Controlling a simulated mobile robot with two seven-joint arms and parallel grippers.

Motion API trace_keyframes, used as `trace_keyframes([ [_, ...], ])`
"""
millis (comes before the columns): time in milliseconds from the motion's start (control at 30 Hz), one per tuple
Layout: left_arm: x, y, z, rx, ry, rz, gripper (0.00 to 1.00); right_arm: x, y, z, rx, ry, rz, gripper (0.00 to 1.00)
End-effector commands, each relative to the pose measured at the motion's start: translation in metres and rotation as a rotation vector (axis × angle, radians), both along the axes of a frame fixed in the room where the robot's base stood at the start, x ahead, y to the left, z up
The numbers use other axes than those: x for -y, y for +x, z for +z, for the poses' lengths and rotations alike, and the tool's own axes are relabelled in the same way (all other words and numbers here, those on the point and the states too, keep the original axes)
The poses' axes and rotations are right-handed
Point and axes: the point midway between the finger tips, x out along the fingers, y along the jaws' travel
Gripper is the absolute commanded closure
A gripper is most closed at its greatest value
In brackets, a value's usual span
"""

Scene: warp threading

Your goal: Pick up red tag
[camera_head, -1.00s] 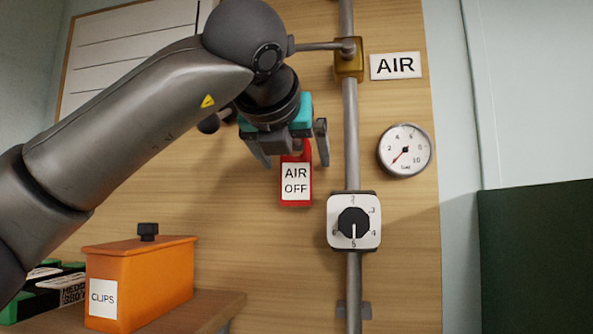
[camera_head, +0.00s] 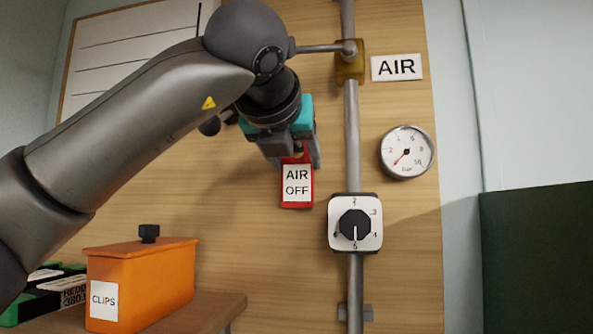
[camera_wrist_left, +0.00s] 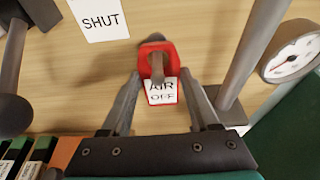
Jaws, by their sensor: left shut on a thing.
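The red tag (camera_head: 297,201) hangs against the wooden board, its white label reading "AIR OFF". My left gripper (camera_head: 294,162) is at the tag's upper part, its fingers shut on the tag's sides. In the left wrist view the red tag (camera_wrist_left: 157,62) sits between the fingertips of the left gripper (camera_wrist_left: 160,82). A peg (camera_wrist_left: 157,68) passes through the hole in the tag's top, so the tag is still around it. My right gripper is not in view.
A grey pipe (camera_head: 352,140) with a black dial switch (camera_head: 355,225) runs down just right of the tag. A pressure gauge (camera_head: 407,152) and an AIR sign (camera_head: 397,67) are farther right. An orange CLIPS box (camera_head: 150,280) stands on a shelf (camera_head: 215,308) below left.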

Motion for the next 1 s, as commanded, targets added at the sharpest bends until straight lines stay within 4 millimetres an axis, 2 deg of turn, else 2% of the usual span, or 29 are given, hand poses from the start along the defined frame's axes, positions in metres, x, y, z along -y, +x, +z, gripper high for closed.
trace_keyframes([
  [233, 0.0, 0.0, 0.005, 0.002, -0.001, 0.0, 0.91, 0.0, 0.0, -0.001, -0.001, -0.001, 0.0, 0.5],
  [400, 0.0, -0.001, 0.017, 0.004, -0.001, 0.001, 0.91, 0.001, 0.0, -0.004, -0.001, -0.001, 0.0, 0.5],
  [667, -0.01, -0.05, 0.013, 0.007, -0.001, 0.0, 0.91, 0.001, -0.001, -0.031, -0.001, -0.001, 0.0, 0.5],
  [1000, -0.025, -0.123, 0.013, 0.006, 0.0, 0.0, 0.91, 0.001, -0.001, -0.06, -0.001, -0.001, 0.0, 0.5],
])
